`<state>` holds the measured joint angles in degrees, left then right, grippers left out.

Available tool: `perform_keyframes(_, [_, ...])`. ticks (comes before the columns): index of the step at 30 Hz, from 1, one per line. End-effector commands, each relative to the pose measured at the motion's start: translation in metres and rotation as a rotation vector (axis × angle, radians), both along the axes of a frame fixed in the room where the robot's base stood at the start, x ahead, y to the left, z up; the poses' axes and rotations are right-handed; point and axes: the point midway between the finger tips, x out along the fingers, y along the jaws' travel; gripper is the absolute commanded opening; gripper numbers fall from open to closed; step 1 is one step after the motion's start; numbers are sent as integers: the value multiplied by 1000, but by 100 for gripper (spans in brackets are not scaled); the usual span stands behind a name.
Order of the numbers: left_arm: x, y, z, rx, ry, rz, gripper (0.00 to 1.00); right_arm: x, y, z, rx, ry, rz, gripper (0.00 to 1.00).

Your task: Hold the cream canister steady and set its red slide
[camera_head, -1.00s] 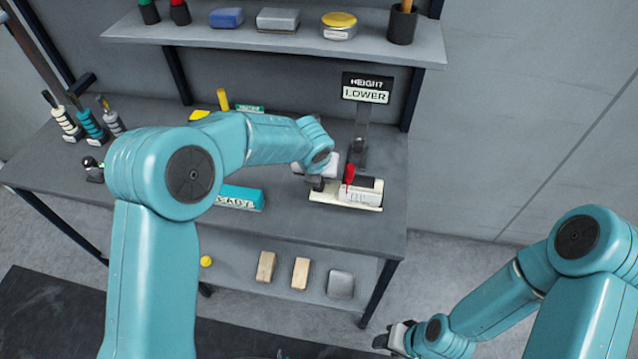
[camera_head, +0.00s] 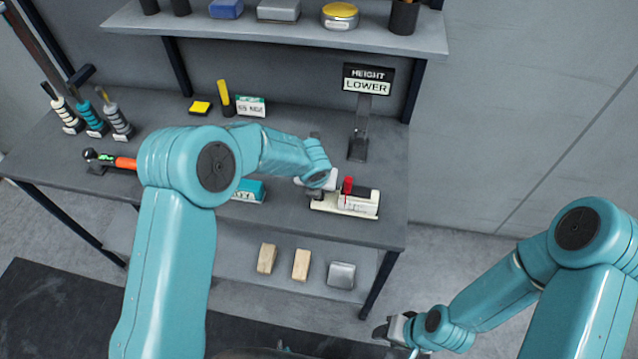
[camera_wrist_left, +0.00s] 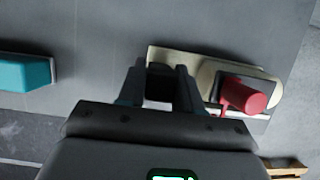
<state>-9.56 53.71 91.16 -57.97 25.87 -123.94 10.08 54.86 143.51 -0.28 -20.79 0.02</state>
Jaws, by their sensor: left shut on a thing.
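The cream canister (camera_head: 357,203) lies on a pale base near the right front of the bench. A red slide (camera_head: 347,185) stands up from it, close to a dark top patch. In the left wrist view the red slide (camera_wrist_left: 243,95) is just right of my fingers, above the cream base (camera_wrist_left: 213,71). My left gripper (camera_head: 316,194) is at the left end of this piece. It also shows in the left wrist view (camera_wrist_left: 160,88), shut on a dark grip block at that end. My right gripper (camera_head: 392,331) hangs low, away from the bench; its opening is unclear.
A sign (camera_head: 368,79) behind the canister reads HEIGHT LOWER. A teal block (camera_head: 249,190) lies to the left, partly behind my arm. Several handled tools (camera_head: 90,118) stand at the far left. A shelf (camera_head: 280,35) with tins and cups hangs above.

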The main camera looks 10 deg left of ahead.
Motion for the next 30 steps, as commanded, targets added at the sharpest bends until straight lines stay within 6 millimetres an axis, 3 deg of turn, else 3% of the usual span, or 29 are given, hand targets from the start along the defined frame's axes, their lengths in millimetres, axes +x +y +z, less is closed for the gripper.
perform_keyframes(30, [0, 0, -8, 0, -2, 0, 0, 0, 0, 0, 0, 0, 0, 43])
